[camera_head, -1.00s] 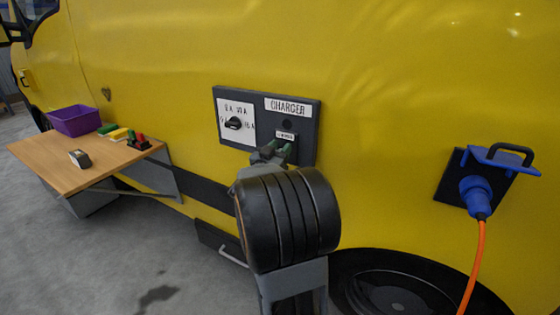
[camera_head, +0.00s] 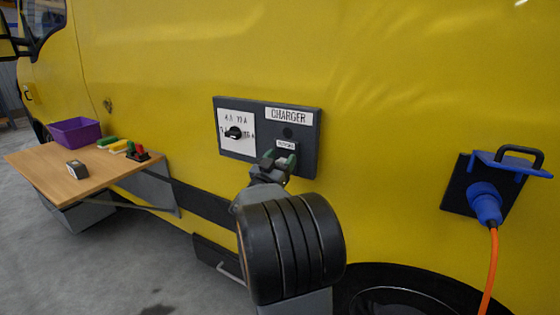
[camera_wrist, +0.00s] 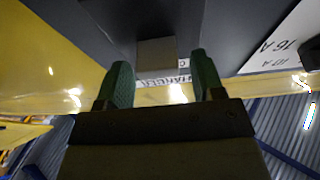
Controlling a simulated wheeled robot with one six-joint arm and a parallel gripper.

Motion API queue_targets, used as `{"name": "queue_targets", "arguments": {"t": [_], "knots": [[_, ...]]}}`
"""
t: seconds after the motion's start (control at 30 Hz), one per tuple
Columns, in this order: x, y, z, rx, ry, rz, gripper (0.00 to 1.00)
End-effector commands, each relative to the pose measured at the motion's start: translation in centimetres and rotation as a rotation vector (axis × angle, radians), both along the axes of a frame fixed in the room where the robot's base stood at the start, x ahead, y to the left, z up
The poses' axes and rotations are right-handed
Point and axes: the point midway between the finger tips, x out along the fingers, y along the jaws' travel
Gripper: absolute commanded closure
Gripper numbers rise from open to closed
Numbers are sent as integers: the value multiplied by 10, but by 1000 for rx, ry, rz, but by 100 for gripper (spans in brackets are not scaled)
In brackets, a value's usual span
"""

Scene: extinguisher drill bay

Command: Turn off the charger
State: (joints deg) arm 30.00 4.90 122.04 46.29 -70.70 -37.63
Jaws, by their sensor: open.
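The charger panel (camera_head: 250,146) is a dark grey plate on the yellow vehicle side, with a "CHARGER" label (camera_head: 289,116). On its left is a black rotary knob (camera_head: 235,132) on a white dial plate (camera_head: 226,147) with amp markings. On its right are a dark round spot (camera_head: 287,133) and a small white label (camera_head: 286,146). My gripper (camera_head: 279,161) is open at the panel's lower right, just below the small label. In the wrist view, its green fingertips (camera_wrist: 158,84) stand on either side of a grey block (camera_wrist: 157,53) on the panel. Whether they touch it is unclear.
A blue plug (camera_head: 486,204) with an orange cable sits in a socket under a blue flap (camera_head: 515,165) at right. A wooden table (camera_head: 42,163) at left holds a purple bin (camera_head: 75,132) and small items. A wheel (camera_head: 410,290) is below.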

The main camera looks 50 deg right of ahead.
Motion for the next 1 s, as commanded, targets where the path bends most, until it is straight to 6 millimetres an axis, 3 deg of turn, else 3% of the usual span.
{"name": "queue_targets", "arguments": {"t": [0.27,0.7,1.0], "knots": [[-1,7,-2,0,0,3,38],[-20,84,-29,0,1,6,38],[-29,120,-42,0,0,2,38]]}}
